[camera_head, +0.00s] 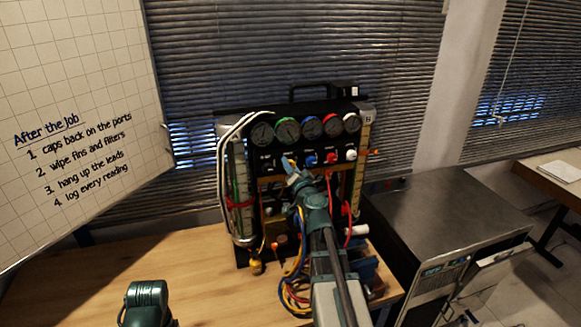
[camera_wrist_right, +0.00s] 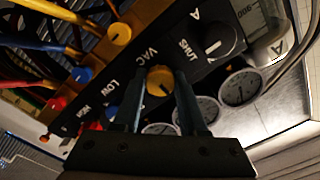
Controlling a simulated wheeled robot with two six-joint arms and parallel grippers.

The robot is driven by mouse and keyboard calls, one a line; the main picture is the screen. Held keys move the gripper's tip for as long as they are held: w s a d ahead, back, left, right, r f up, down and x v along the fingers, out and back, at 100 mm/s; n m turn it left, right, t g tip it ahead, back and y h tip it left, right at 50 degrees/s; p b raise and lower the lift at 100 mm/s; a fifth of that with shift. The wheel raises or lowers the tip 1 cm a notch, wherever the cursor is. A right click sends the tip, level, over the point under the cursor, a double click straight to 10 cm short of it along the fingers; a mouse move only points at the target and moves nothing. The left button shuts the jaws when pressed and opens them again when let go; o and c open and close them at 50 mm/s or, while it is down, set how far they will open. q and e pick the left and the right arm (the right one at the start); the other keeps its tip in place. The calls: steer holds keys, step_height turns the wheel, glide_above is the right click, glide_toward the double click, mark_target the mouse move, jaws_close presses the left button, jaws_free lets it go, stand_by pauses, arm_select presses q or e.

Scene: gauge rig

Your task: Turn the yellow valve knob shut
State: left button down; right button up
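The yellow valve knob (camera_wrist_right: 160,81) sits on the black front panel by the letters VAC in the right wrist view. My right gripper (camera_wrist_right: 160,76) has one finger on each side of it, close against its edges, and looks shut on it. A dark pointer mark shows on the knob's face. In the head view my right arm reaches up to the rig, with the right gripper (camera_head: 290,168) at the panel's left half, hiding the knob there. The word SHUT is printed on the panel near the knob.
Gauges (camera_wrist_right: 240,87) line the panel. Coloured hoses (camera_head: 292,292) hang at the rig's front. The wooden bench (camera_head: 90,285) is mostly clear on the left.

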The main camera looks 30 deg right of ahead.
jaws_close()
steer(key=shift+m, duration=0.3)
steer(key=m, duration=0.6)
steer(key=shift+m, duration=0.4)
steer(key=m, duration=1)
steer(key=shift+s, duration=0.1)
steer(key=shift+m, duration=0.3)
